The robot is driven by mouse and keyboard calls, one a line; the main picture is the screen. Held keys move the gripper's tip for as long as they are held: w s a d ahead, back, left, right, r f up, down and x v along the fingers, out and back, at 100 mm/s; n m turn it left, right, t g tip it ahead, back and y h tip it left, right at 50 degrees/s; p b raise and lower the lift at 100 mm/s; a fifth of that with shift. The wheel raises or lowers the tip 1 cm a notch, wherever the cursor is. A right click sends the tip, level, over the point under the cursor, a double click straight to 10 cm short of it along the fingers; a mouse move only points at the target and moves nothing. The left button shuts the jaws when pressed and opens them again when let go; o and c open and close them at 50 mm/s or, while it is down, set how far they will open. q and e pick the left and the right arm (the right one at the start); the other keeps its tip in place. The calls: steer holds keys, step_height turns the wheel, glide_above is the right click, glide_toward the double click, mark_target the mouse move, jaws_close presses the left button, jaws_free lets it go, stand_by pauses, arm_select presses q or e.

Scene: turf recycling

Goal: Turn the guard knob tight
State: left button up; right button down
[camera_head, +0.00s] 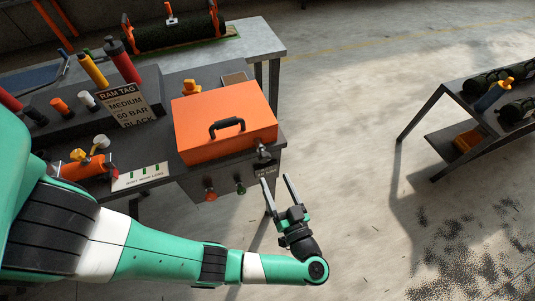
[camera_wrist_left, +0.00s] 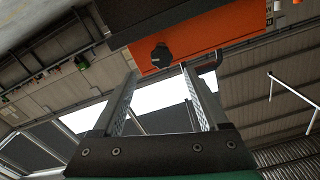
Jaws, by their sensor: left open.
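The guard is an orange box-like cover (camera_head: 225,118) with a black handle (camera_head: 227,124) on top, on a dark bench. A small dark knob (camera_head: 263,153) is at its front right corner. In the left wrist view a black lobed knob (camera_wrist_left: 161,56) stands out from the orange face (camera_wrist_left: 215,42). My left gripper (camera_head: 275,179) is open and empty, its fingers pointing up toward the knob just in front of the bench. In the left wrist view the knob shows between and beyond the two fingertips (camera_wrist_left: 160,74), apart from both. My right gripper is out of view.
A dark sign reading RAM TAG (camera_head: 122,103) stands left of the guard. Several coloured cylinders (camera_head: 122,60) stand behind it. Fittings (camera_head: 210,194) stick out of the bench front below the cover. A shelf cart (camera_head: 455,110) stands at right, with open floor between.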

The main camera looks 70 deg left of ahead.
mark_target(261, 147)
arm_select(q)
steer(key=a, duration=0.6)
steer(key=a+b, duration=0.1)
steer(key=a, duration=0.5)
steer(key=shift+a+r, duration=0.2)
steer(key=shift+a, duration=0.2)
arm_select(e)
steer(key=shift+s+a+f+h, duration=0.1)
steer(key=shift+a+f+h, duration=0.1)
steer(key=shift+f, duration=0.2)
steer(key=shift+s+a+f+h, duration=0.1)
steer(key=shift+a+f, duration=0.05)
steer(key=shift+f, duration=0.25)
arm_select(q)
steer(key=shift+c, duration=0.4)
jaws_close()
